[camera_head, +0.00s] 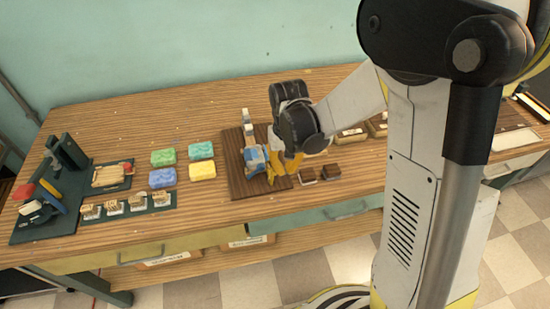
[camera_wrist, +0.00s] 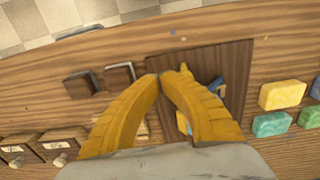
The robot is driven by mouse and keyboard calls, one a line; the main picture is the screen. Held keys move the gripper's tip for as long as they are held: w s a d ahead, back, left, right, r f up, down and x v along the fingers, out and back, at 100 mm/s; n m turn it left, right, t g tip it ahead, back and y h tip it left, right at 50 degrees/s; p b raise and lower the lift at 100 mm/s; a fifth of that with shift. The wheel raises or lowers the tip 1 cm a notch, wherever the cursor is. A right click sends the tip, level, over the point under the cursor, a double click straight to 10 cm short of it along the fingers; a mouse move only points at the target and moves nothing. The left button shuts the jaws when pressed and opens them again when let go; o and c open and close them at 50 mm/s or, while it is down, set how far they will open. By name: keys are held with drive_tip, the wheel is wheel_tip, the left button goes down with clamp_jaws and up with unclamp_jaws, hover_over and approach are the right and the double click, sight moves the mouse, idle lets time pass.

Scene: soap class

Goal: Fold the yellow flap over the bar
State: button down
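A blue soap bar with white parts (camera_head: 255,160) lies on a dark brown board (camera_head: 237,183) on the bench. Yellow pieces show at its near side in the head view, where the yellow flap (camera_head: 271,176) is partly hidden by my gripper (camera_head: 284,166). In the wrist view my gripper's (camera_wrist: 158,77) two curved yellow fingers come together at the tips over the board (camera_wrist: 230,58), with nothing seen between them. A yellow tip of the flap (camera_wrist: 185,70) and a bit of the blue bar (camera_wrist: 216,85) show just right of the fingertips; the rest is hidden behind the right finger.
Green, teal, blue and yellow soap bars (camera_head: 202,171) lie left of the board. Two small dark blocks (camera_head: 345,176) sit to its right. Labelled boxes (camera_head: 351,135) stand behind them. Stamps (camera_head: 113,207) and a dark green stand (camera_head: 68,155) are at the far left.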

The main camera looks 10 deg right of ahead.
sight(271, 169)
drive_tip(key=shift+a+r, duration=0.1)
drive_tip(key=shift+a, duration=0.65)
drive_tip(key=shift+a, duration=0.85)
drive_tip(key=shift+a+f+b, duration=0.25)
drive_tip(key=shift+a+b, duration=0.1)
drive_tip(key=shift+a, duration=0.05)
drive_tip(key=shift+d+r+p, duration=0.25)
drive_tip(key=shift+r+p, duration=1.05)
drive_tip(key=shift+r, duration=0.5)
drive_tip(key=shift+d+r+p, duration=0.2)
drive_tip(key=shift+r+p, duration=1.1)
drive_tip(key=shift+r, duration=0.5)
